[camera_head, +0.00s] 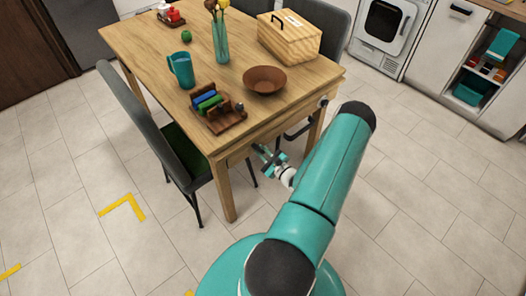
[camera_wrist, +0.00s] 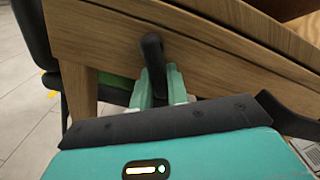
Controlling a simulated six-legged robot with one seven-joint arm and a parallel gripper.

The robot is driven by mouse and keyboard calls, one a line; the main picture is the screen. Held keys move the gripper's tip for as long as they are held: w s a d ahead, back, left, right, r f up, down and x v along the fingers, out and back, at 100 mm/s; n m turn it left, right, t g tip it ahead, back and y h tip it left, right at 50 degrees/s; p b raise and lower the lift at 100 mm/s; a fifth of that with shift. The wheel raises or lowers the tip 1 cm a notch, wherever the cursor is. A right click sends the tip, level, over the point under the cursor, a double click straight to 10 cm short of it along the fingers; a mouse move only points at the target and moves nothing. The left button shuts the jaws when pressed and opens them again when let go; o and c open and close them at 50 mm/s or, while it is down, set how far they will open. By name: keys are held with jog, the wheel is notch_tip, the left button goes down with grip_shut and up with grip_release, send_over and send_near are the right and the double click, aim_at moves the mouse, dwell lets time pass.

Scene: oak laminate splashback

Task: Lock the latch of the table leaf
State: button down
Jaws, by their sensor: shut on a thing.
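The wooden table (camera_head: 140,33) stands ahead of me, and its side apron (camera_wrist: 220,60) fills much of the wrist view. A black latch handle (camera_wrist: 153,55) sits on the apron and points down between the fingers. My gripper (camera_wrist: 160,90) is shut on the lower part of this handle, which hides that part. In the head view my gripper (camera_head: 262,153) is small, at the table's near side just below the top edge; the latch cannot be made out there.
On the table are a teal mug (camera_head: 181,70), a brown bowl (camera_head: 265,80), a wooden box (camera_head: 289,37), a teal vase (camera_head: 221,40) and a wooden organizer (camera_head: 219,113). A dark chair (camera_head: 165,130) stands left of my gripper. The tiled floor (camera_head: 430,200) at right is clear.

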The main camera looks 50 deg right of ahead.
jog(key=m, duration=0.2)
jog(key=a+m, duration=0.1)
jog(key=m, duration=0.1)
jog(key=shift+w+f, duration=0.15)
jog(key=shift+f, duration=0.05)
jog(key=shift+w+a+m, duration=0.1)
jog(key=shift+a+m, duration=0.3)
jog(key=shift+m, duration=0.8)
jog(key=c, duration=1.4)
grip_release()
jog(key=shift+o, duration=0.2)
jog(key=v, duration=1.4)
